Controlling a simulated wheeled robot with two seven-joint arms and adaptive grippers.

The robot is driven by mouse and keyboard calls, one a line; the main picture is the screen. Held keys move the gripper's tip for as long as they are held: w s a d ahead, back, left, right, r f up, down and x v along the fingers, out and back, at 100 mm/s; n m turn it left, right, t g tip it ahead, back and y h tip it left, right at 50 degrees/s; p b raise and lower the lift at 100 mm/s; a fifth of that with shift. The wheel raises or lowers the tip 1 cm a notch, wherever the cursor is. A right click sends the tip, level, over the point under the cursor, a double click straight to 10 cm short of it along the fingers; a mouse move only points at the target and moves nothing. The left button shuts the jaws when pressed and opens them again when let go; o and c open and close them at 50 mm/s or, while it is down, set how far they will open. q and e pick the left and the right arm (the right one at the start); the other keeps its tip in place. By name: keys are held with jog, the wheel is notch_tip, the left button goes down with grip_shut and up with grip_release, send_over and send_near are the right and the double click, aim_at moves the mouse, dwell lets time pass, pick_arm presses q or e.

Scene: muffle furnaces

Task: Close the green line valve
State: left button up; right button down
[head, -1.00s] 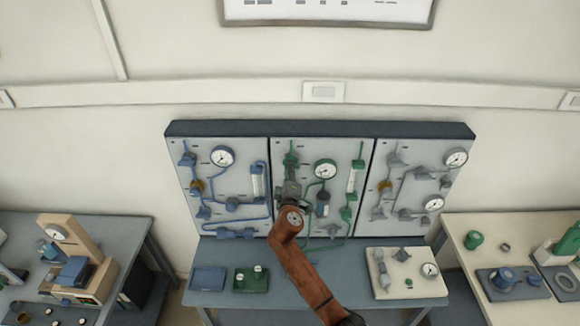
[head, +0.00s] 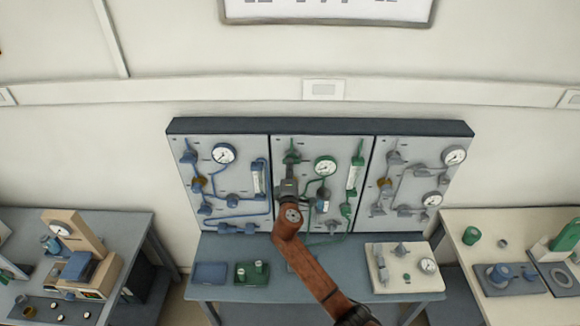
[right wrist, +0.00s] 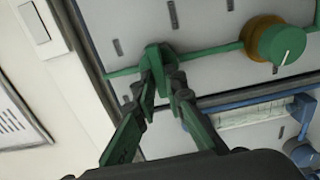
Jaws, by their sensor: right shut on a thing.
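The green line runs down the middle panel (head: 338,222). Its green valve (head: 292,153) is near the top left of that panel, partly hidden by my right gripper (head: 290,170). In the right wrist view the valve's green handle (right wrist: 155,58) sits on the green pipe, between and just beyond my fingertips. My right gripper (right wrist: 164,88) has its fingers drawn in on this handle. How far the handle is turned cannot be told. My left gripper is not in view.
The green line also carries a round gauge (head: 325,166) and a green knob (right wrist: 283,44) with a brass-coloured collar. A blue-line panel (head: 232,180) is at left, a grey-line panel (head: 420,165) at right. A blue tray (head: 209,274) lies on the bench below.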

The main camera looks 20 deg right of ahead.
jog(key=shift+f, duration=0.1)
jog(key=c, duration=2)
grip_release()
jog(key=shift+a, duration=0.1)
jog(key=v, duration=1.2)
jog(key=shift+s, duration=0.1)
